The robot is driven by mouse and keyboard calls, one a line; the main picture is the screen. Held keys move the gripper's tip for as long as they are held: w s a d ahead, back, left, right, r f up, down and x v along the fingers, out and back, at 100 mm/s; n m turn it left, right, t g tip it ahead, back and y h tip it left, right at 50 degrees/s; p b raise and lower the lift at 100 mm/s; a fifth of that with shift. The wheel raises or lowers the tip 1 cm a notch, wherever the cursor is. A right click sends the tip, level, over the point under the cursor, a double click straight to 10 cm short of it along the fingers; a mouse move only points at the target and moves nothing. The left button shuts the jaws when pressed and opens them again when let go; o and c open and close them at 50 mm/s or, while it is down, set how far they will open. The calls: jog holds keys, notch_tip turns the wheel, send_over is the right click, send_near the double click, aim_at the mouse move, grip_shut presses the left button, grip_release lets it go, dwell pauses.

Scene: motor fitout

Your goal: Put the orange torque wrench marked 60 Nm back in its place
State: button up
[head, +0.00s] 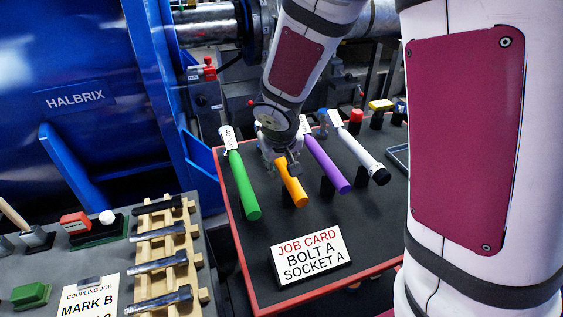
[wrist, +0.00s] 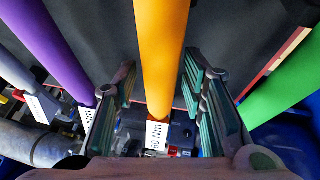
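The orange torque wrench (head: 292,186) lies on a black support on the dark red-edged board, between the green and purple wrenches. In the wrist view the orange wrench (wrist: 161,50) runs down the middle, with a white tag (wrist: 157,136) reading 60 Nm. My gripper (head: 284,160) is over the wrench's upper part and hides it in the head view. In the wrist view my gripper's fingers (wrist: 162,92) stand on either side of the orange handle, with narrow gaps. The fingers look open and not closed on it.
A green wrench (head: 241,185), a purple wrench (head: 327,165) and a white wrench (head: 360,150) lie close beside it on the board (head: 362,222). A job card (head: 310,256) stands in front. A wooden rack (head: 166,262) with dark tools is at left.

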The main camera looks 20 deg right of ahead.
dwell(0.3)
jog(key=v, duration=1.2)
jog(key=s+d+r+y+p, duration=0.1)
jog(key=s+r+p, duration=0.4)
jog(key=s, duration=0.8)
jog(key=s+d+r+y+p, duration=0.1)
jog(key=s+r+p, duration=0.5)
jog(key=s+r, duration=0.5)
jog(key=s, duration=0.3)
jog(key=shift+d+r+g, duration=0.15)
jog(key=shift+r+g, duration=0.1)
jog(key=shift+g, duration=0.05)
